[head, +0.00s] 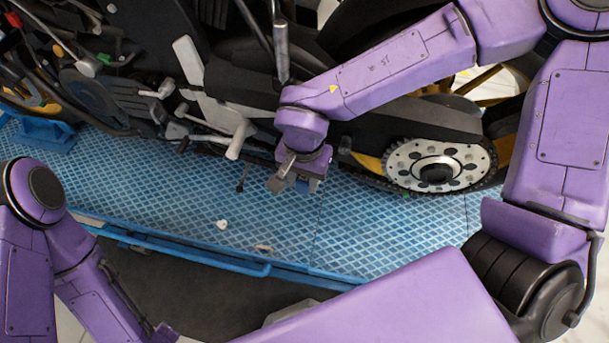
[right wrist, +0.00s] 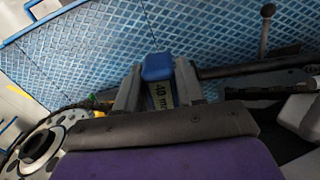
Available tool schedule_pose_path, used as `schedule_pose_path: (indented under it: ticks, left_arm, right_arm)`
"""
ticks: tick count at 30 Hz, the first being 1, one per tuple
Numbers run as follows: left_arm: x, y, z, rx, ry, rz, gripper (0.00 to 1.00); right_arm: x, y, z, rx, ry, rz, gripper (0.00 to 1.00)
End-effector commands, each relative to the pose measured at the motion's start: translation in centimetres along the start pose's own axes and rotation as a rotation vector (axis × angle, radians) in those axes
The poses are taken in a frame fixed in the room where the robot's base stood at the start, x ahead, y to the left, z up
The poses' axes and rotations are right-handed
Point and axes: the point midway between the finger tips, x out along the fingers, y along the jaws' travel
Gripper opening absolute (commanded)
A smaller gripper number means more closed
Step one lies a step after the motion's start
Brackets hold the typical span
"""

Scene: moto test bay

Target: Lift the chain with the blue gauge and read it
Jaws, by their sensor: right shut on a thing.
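My right gripper (head: 293,182) is beside the motorcycle's lower side, left of the rear sprocket (head: 436,168). In the right wrist view its two grey fingers (right wrist: 158,88) are shut on the blue gauge (right wrist: 157,67). The gauge has a blue end and a pale scale, partly hidden, that seems to read "40 m...".
The motorcycle stands on a blue textured lift platform (head: 150,195) with a blue rail (head: 210,256) along its near edge. A footpeg (head: 238,140) sticks out left of my right gripper. Small pale bits (head: 222,224) lie on the platform. Its front part is mostly clear.

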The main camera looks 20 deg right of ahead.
Motion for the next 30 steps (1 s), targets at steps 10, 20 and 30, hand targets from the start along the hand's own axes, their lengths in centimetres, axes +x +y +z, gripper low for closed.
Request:
schedule_pose_path:
  ticks: [10,20,30]
  left_arm:
    - [0.7,0.1,0.3,0.000,0.000,0.000,0.43]
    - [1.2,0.1,0.5,0.000,0.000,0.000,0.43]
    - [1.4,0.1,0.6,0.000,0.000,0.000,0.43]
  right_arm:
    - [1.8,0.0,0.0,-0.001,-0.001,0.001,0.00]
    - [3.4,0.1,0.0,-0.001,-0.001,0.002,0.00]
    - [4.2,0.0,0.1,0.000,-0.001,0.001,0.00]
